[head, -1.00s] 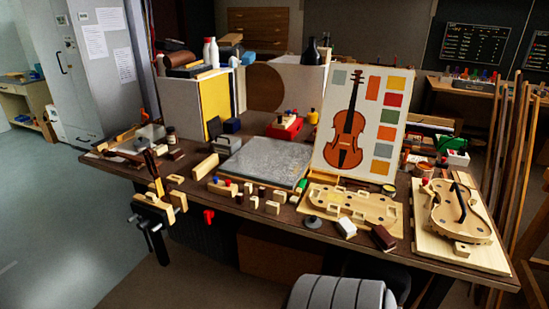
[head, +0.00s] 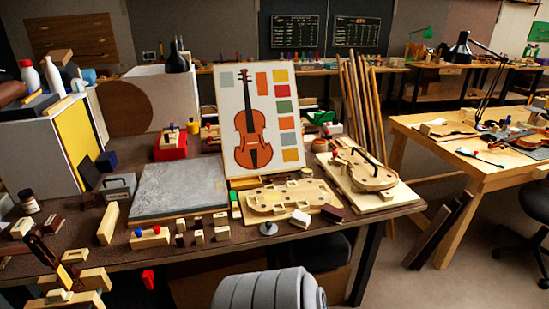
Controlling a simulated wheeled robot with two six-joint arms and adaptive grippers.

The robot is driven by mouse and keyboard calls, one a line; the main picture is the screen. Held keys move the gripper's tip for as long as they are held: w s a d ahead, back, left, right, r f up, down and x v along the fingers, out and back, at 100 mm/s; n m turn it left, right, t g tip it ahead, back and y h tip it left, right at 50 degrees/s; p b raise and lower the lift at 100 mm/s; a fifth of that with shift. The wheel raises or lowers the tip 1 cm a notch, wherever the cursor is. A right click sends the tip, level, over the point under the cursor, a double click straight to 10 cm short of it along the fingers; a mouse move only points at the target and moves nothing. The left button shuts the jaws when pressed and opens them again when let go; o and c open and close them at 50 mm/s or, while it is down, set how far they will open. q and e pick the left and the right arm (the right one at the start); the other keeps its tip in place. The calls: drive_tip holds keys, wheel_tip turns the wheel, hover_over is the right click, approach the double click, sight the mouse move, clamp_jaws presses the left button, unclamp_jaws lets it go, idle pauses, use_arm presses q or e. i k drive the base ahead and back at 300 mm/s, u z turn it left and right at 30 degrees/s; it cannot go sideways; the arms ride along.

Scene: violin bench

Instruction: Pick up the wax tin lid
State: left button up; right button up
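I cannot make out the wax tin lid for certain. A small round yellowish thing (head: 307,171) sits at the foot of the violin chart's right side, too small to identify. A grey disc with a raised middle (head: 268,229) lies near the bench's front edge, in front of the pale wooden violin form; I cannot tell what it is. Neither of my grippers is in view.
The dark bench (head: 350,215) is crowded. A grey slab (head: 190,190) lies left of the violin chart (head: 229,130). Wooden blocks stand along the front edge. A violin body on a board (head: 400,194) is at the right end. Open floor lies beyond it, before another table (head: 470,165).

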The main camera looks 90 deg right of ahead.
sight(269, 228)
drive_tip(key=z, duration=0.75)
drive_tip(key=i, duration=0.8)
drive_tip(key=z, duration=0.9)
